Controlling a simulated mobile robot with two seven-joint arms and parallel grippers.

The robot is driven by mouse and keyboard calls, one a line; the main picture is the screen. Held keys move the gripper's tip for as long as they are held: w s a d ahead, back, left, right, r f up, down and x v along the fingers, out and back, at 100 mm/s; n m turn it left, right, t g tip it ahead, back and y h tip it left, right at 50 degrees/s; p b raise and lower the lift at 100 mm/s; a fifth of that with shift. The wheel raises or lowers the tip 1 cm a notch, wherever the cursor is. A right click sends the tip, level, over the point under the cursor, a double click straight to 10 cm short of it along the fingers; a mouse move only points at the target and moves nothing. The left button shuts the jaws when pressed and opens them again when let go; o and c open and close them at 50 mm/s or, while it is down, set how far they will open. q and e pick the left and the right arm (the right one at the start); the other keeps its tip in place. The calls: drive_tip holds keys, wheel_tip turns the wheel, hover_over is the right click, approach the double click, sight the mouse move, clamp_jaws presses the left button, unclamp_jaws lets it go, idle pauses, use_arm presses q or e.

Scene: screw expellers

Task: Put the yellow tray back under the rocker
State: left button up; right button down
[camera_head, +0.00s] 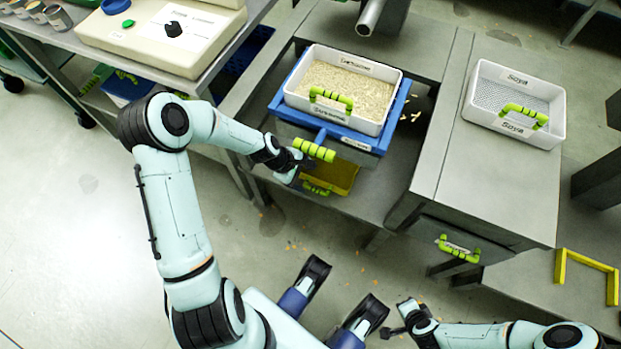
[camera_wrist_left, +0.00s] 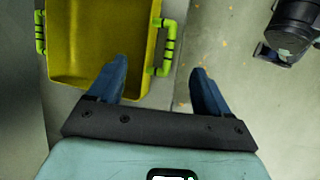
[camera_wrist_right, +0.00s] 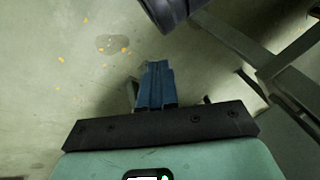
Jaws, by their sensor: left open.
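The yellow tray (camera_head: 339,176) sits low under the rocker, on the shelf of the grey table. The rocker is the blue frame (camera_head: 377,140) with a green-gripped handle (camera_head: 314,149) at its front. In the left wrist view the tray (camera_wrist_left: 95,50) looks empty and has green handles at both sides. My left gripper (camera_head: 297,166) is open, its fingers (camera_wrist_left: 157,85) apart. The tray's near green handle (camera_wrist_left: 163,48) lies just ahead between the fingers, not gripped. My right gripper (camera_wrist_right: 157,85) is shut and empty above the floor.
A white tray of pellets (camera_head: 345,85) rests on the rocker. A white Soya tray (camera_head: 514,100) stands on the right table. A scale (camera_head: 165,30) is at upper left. A yellow frame (camera_head: 587,270) stands at lower right. The floor in front is open, with scattered pellets.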

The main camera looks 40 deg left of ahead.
use_arm(q)
drive_tip(key=s+d+f+m+g+y, duration=0.1)
drive_tip(key=s+d+f+m, duration=1.1)
drive_tip(key=m, duration=0.3)
drive_tip(key=shift+s+y, duration=0.4)
drive_tip(key=shift+s, duration=0.15)
use_arm(e)
drive_tip(key=shift+s+a+r+g, duration=0.15)
drive_tip(key=shift+s+a, duration=0.05)
drive_tip(key=shift+s, duration=0.3)
drive_tip(key=shift+s+a+r+g, duration=0.15)
drive_tip(key=shift+s+a, duration=0.05)
drive_tip(key=shift+s, duration=0.25)
use_arm(q)
drive_tip(key=shift+d, duration=0.1)
